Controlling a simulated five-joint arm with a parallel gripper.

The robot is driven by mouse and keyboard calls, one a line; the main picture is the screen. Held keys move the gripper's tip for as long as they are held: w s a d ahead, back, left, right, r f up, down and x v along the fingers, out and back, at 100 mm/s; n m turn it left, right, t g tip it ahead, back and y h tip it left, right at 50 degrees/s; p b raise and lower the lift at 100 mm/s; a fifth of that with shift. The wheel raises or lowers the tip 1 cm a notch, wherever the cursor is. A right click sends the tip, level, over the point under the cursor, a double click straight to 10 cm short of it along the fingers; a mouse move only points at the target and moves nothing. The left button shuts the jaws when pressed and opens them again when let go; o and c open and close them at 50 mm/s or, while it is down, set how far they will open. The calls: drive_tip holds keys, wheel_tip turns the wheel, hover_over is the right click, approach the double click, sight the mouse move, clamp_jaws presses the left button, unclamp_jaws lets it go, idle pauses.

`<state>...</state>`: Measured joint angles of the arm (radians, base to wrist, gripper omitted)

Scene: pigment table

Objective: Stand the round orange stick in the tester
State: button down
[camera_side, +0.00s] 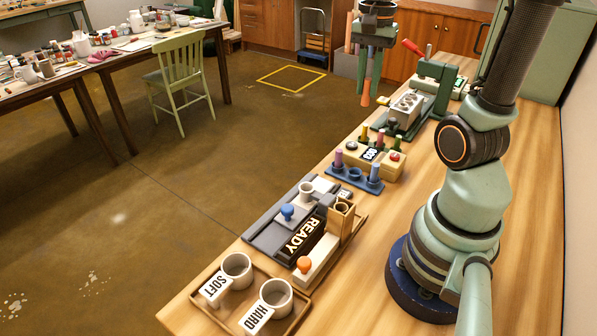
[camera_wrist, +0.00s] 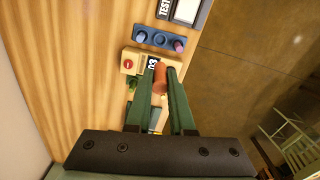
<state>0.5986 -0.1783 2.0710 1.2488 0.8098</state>
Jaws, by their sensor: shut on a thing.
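My gripper (camera_wrist: 160,82) is shut on the orange stick (camera_wrist: 160,78), which sits between the green fingertips in the wrist view. In the side view, my gripper (camera_side: 369,68) is high at the top, and the orange stick (camera_side: 366,88) hangs below the fingers, clear of the bench. The grey tester (camera_side: 268,233) lies at the near end of the bench with a READY display, a blue knob and a white ring-shaped holder (camera_side: 306,189). In the wrist view only its TEST label (camera_wrist: 164,8) and a pale panel show at the top edge.
A blue rack (camera_side: 355,175) holds upright sticks beside an empty hole. A wooden box (camera_side: 385,163) has a numbered display, sticks and a red button. A tray (camera_side: 205,300) with SOFT and HARD cups stands at the near end. A green press (camera_side: 433,88) stands farther back.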

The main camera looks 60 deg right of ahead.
drive_tip(key=w+a+f+n, duration=0.15)
drive_tip(key=a+f, duration=0.25)
drive_tip(key=a, duration=0.4)
drive_tip(key=w+a+f, duration=0.3)
drive_tip(key=a+f, duration=0.1)
drive_tip(key=a, duration=0.3)
drive_tip(key=shift+f, duration=5)
drive_tip(key=shift+s+f, duration=0.1)
drive_tip(key=shift+f, duration=0.25)
drive_tip(key=c, duration=0.7)
unclamp_jaws()
drive_tip(key=r, duration=1.3)
drive_tip(key=shift+w+r, duration=0.2)
